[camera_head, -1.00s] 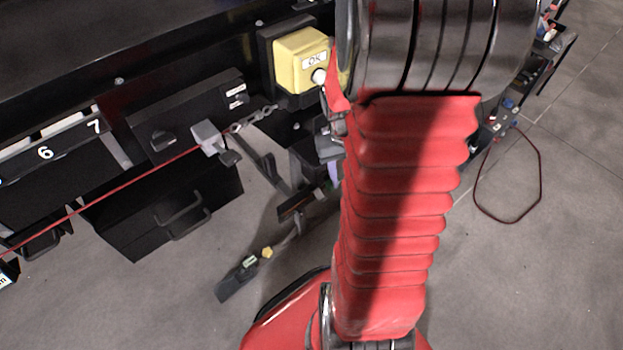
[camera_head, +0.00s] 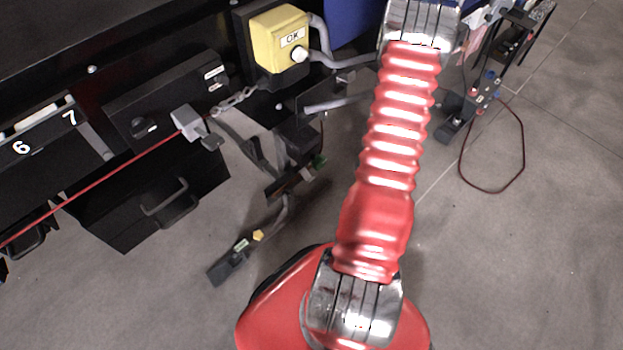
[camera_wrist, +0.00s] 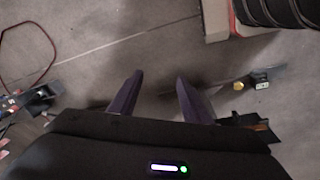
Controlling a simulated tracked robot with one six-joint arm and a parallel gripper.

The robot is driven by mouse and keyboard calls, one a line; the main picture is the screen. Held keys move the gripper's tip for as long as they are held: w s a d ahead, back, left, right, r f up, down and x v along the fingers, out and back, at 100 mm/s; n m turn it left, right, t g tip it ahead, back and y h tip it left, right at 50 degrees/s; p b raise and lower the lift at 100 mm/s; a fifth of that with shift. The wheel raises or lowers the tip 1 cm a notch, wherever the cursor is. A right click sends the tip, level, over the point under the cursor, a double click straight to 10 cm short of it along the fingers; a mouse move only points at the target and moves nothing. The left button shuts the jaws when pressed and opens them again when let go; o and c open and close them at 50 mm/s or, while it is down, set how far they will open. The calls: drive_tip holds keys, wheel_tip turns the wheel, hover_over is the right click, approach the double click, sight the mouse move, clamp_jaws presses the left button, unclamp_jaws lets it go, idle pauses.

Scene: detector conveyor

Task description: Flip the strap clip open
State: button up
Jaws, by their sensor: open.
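I cannot clearly make out a strap clip. A grey clip-like block with a small lever (camera_head: 187,122) sits on the front of the black machine in the head view, where a thin red line (camera_head: 100,187) meets a short chain (camera_head: 233,101). It may be the clip; its latch is too small to read. My gripper (camera_wrist: 159,76) shows in the wrist view with its two dark purple fingers apart. It is empty and over bare grey floor, with no clip in that view. The head view does not show the gripper.
A black drawer box with a handle (camera_head: 150,205) is below the clip-like block. A dark pedal-like piece (camera_head: 228,266) is near the floor. A cable loop (camera_head: 522,150) lies at right; floor around it is clear.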

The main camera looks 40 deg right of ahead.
wheel_tip(320, 180, down, 15)
drive_tip(key=s+n+t, duration=0.1)
drive_tip(key=s+t, duration=0.2)
drive_tip(key=n+t+y, duration=0.2)
drive_tip(key=n+t, duration=0.2)
drive_tip(key=t, duration=1.1)
approach(311, 179)
drive_tip(key=s, duration=0.4)
drive_tip(key=shift+w+d+f, duration=0.15)
drive_tip(key=shift+f, duration=0.1)
drive_tip(key=shift+w, duration=6.95)
